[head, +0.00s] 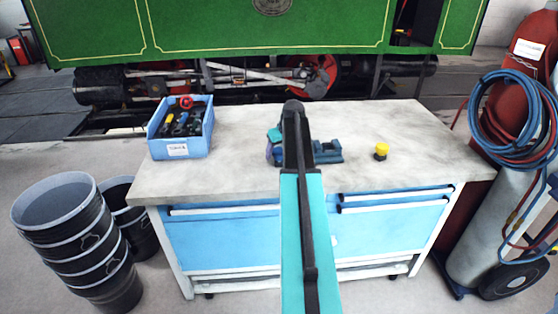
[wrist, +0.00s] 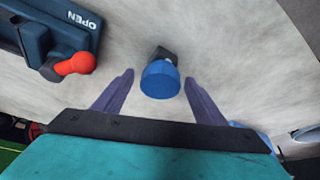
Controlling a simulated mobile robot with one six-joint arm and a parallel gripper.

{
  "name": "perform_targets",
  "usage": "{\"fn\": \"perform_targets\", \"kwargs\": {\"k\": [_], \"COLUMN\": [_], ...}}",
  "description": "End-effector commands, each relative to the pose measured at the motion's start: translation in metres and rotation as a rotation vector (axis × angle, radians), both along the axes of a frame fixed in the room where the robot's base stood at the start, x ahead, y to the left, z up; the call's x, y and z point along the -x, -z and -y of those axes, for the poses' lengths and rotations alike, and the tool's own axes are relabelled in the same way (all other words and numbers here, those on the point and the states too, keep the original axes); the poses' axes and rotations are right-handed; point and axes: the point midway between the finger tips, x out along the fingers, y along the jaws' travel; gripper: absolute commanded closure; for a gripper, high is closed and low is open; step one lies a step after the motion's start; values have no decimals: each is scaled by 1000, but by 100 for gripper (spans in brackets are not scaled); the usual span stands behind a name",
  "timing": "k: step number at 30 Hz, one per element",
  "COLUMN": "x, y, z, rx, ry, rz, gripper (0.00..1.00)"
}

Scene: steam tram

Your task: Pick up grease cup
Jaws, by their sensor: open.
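In the wrist view a small piece with a round blue cap (wrist: 160,80) and a dark foot stands on the pale bench top; it looks like a grease cup. My gripper (wrist: 158,76) is open, with its two purple fingers apart on either side of the blue cap; I see no contact. In the head view my gripper (head: 271,148) is low over the bench, mostly hidden by my arm, and the blue-capped piece is hidden there. A similar small piece with a yellow cap (head: 381,150) stands farther right on the bench.
A dark blue device (wrist: 55,35) with a red knob and the word OPEN lies left of the cap; it shows in the head view (head: 328,152). A blue bin (head: 181,150) of tools stands at the bench's left. The bench (head: 235,125) is otherwise clear.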

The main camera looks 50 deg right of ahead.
Motion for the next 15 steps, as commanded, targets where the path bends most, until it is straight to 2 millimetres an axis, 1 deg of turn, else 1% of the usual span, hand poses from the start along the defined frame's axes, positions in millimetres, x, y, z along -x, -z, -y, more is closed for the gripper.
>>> {"fn": "perform_targets", "kwargs": {"k": [15], "x": [-1], "y": [0], "z": [-1], "rx": [0], "ry": [-1], "rz": [0], "gripper": [35]}}
